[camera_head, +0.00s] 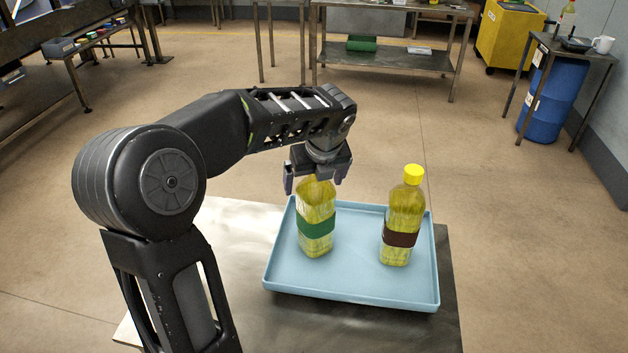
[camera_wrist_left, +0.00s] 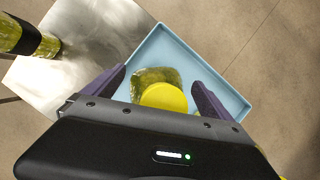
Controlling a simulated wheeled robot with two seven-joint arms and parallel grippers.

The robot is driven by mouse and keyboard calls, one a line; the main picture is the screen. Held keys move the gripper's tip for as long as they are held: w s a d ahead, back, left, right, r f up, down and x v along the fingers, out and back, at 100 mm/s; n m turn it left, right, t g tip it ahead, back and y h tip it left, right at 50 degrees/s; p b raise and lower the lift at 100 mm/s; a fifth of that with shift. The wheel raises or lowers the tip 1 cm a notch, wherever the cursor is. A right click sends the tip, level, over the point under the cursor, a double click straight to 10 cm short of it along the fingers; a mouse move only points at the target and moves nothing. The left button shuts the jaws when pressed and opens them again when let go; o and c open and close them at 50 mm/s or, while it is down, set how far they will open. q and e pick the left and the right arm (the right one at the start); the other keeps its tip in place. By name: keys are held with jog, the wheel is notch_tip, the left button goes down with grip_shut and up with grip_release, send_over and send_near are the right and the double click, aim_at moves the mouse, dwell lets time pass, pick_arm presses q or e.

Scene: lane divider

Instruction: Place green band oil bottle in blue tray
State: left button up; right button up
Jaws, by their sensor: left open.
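The green band oil bottle (camera_head: 316,228) stands upright in the left part of the blue tray (camera_head: 352,296). Its yellow cap is hidden by my left gripper (camera_head: 315,181) in the head view. My left gripper is open, pointing down over the bottle's top, with a finger on each side. In the left wrist view, the yellow cap (camera_wrist_left: 164,97) and the bottle's shoulder show between the spread fingers, with gaps on both sides. The blue tray (camera_wrist_left: 158,40) also shows around it there. My right gripper is not in view.
A brown band oil bottle (camera_head: 400,226) with a yellow cap stands in the tray's right part. Another dark-banded bottle (camera_wrist_left: 28,38) is at the wrist view's upper left, apart from the tray. The metal table (camera_head: 240,222) has bare room left of the tray.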

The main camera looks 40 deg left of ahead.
pick_arm(q)
jog(key=v, duration=1.2)
dwell(0.7)
